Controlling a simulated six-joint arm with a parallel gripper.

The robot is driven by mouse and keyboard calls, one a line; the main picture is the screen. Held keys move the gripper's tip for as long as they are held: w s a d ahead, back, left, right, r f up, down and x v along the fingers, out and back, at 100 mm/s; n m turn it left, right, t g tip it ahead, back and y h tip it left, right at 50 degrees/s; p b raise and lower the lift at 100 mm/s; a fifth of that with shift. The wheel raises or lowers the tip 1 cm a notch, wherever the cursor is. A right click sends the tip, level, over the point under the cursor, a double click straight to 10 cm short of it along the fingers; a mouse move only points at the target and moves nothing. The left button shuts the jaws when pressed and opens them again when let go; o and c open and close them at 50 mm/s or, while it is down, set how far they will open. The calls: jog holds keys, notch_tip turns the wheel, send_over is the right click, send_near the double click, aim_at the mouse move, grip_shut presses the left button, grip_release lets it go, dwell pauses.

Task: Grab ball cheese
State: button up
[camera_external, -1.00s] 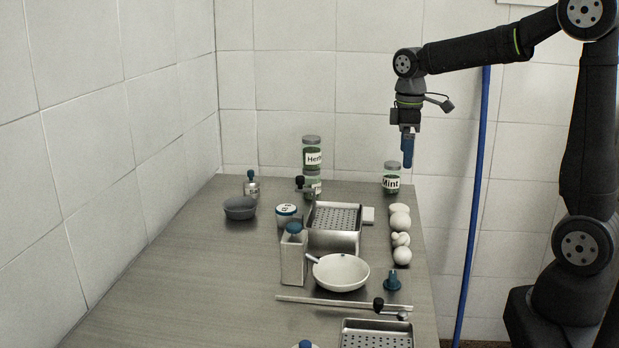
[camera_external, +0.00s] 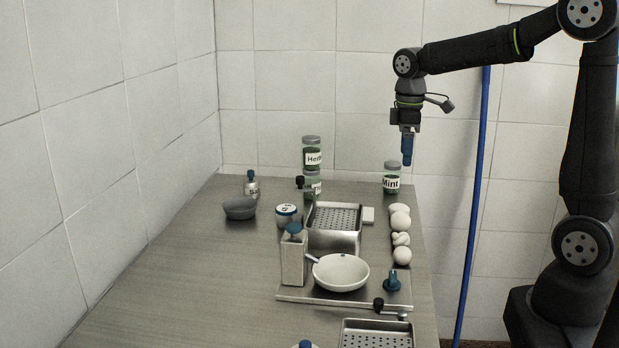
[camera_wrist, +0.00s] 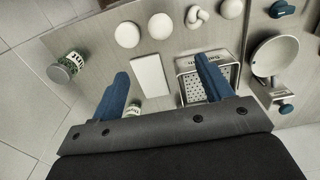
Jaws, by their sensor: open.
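Several white cheeses stand in a row along the table's right side. They are a flat rounded one (camera_external: 399,210), a round one (camera_external: 400,222), a knotted one (camera_external: 401,239) and a ball-like one (camera_external: 402,256) nearest the camera. I cannot tell for sure which is the ball cheese. The wrist view shows them along the top: flat rounded (camera_wrist: 127,34), round (camera_wrist: 160,26), knotted (camera_wrist: 197,17) and the ball-like one (camera_wrist: 231,8) at the frame edge. My gripper (camera_external: 407,152) hangs high above the table's far right, apart from the cheeses. Its blue fingers (camera_wrist: 163,70) are open and empty.
A white slab (camera_wrist: 151,76) lies below the fingers beside a perforated metal basket (camera_external: 335,242). A white bowl (camera_external: 340,272) and a blue-green knob-like object (camera_external: 392,281) are in front. The table's left front is clear.

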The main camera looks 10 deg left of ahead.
aim_at(401, 214)
notch_tip(401, 214, down, 14)
jog(key=m, duration=0.3)
jog(key=shift+s+r+m, duration=0.15)
jog(key=shift+m, duration=0.25)
jog(key=shift+f, duration=2.65)
jog(key=c, duration=1)
jog(key=shift+r, duration=0.1)
